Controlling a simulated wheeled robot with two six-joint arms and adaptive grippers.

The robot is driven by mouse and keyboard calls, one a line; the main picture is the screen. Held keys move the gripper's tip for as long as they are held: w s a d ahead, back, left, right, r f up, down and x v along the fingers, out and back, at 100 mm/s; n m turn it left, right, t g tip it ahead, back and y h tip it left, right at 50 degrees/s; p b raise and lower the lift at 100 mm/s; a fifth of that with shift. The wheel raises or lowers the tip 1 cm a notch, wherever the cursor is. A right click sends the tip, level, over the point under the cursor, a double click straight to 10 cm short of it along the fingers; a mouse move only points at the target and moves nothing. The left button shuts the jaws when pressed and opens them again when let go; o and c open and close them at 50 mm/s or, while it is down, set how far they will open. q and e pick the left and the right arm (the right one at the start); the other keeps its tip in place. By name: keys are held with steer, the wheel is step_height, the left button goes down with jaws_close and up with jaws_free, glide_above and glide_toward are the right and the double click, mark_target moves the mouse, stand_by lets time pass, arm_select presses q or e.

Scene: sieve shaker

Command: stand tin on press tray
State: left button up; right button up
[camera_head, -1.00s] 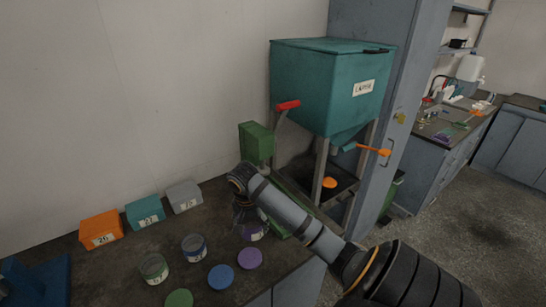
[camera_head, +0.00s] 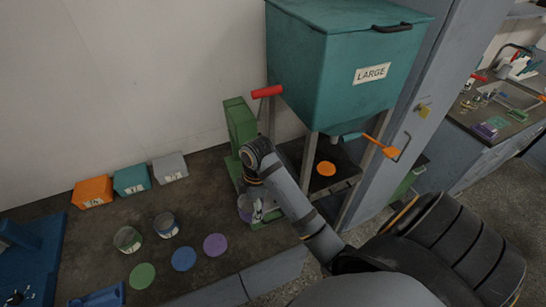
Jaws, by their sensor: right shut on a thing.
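My right gripper (camera_head: 256,206) is shut on a purple-banded tin (camera_head: 244,212). The tin looks upright and is partly hidden behind the fingers. The green press (camera_head: 240,124) stands against the wall behind my right wrist. Its green base tray (camera_head: 268,222) shows as a strip beside and below the gripper. The tin is at the tray's front end; I cannot tell whether it touches the tray. My left gripper is not in view.
A green-banded tin (camera_head: 127,240) and a blue-banded tin (camera_head: 166,225) stand on the bench, behind green (camera_head: 142,276), blue (camera_head: 183,259) and purple (camera_head: 215,245) discs. Orange, teal and grey boxes line the wall. A teal hopper (camera_head: 340,65) rises at the right.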

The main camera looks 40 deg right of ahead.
steer(key=shift+a, duration=0.15)
steer(key=w+d+f+b, duration=0.3)
steer(key=b, duration=1.1)
glide_above(266, 203)
steer(key=w, duration=0.1)
steer(key=f, duration=0.5)
steer(key=shift+w+a+f, duration=0.15)
steer(key=shift+a+f, duration=0.1)
steer(key=shift+a, duration=0.15)
steer(key=shift+w+d, duration=0.25)
steer(key=shift+w+d+f+p, duration=0.15)
steer(key=shift+f+p, duration=0.05)
steer(key=shift+p, duration=0.3)
steer(key=shift+w+d+f, duration=0.1)
steer(key=shift+d+f, duration=0.1)
steer(key=shift+f, duration=0.05)
step_height(266, 203, down, 3)
steer(key=shift+w+d+f+p, duration=0.1)
steer(key=shift+f+p, duration=0.05)
steer(key=shift+p, duration=0.3)
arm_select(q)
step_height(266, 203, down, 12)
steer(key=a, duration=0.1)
arm_select(e)
steer(key=shift+f, duration=0.15)
